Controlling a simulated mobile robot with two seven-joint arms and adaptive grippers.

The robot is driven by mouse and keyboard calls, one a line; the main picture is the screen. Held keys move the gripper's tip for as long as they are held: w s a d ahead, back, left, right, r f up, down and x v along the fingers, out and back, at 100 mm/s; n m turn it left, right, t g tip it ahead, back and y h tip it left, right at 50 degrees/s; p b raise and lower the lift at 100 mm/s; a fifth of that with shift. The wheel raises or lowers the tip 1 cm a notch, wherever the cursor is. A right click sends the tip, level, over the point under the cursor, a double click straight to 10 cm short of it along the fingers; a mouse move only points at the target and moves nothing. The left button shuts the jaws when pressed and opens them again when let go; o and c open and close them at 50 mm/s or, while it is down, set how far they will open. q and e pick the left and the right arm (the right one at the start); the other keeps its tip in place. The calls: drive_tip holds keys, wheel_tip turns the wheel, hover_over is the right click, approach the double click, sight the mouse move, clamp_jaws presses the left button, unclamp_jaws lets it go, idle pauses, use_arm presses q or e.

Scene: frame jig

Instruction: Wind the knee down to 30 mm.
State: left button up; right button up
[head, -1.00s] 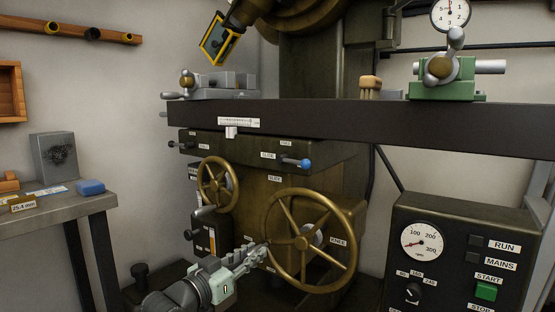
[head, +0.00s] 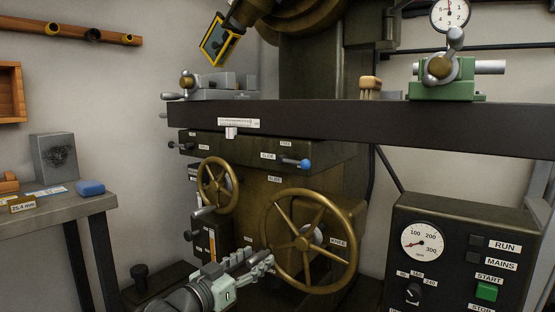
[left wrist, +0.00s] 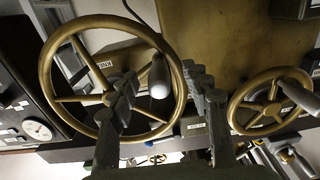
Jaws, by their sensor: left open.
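The big brass knee handwheel (head: 352,262), with a KNEE label beside it, is low on the machine's front in the head view. It also shows large in the left wrist view (left wrist: 48,72). Its grey crank handle (left wrist: 159,77) appears between my finger pads in the left wrist view, with gaps on both sides. My left gripper (head: 262,262) is open at the wheel's lower left rim; it shows in the left wrist view too (left wrist: 160,95). A small orange and white scale (head: 212,243) stands left of the wheel, its reading too small to make out. My right gripper is out of view.
A smaller brass handwheel (head: 235,188) with its own handle sits close above my left gripper. The long machine table (head: 330,122) spans above. A control box (head: 455,222) stands right; a side bench (head: 55,218) stands left.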

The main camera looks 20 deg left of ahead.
use_arm(q)
drive_tip(key=p+v, duration=0.3)
drive_tip(key=v, duration=0.3)
drive_tip(key=shift+s, duration=0.25)
drive_tip(key=shift+s+a, duration=0.25)
drive_tip(key=shift+s, duration=0.25)
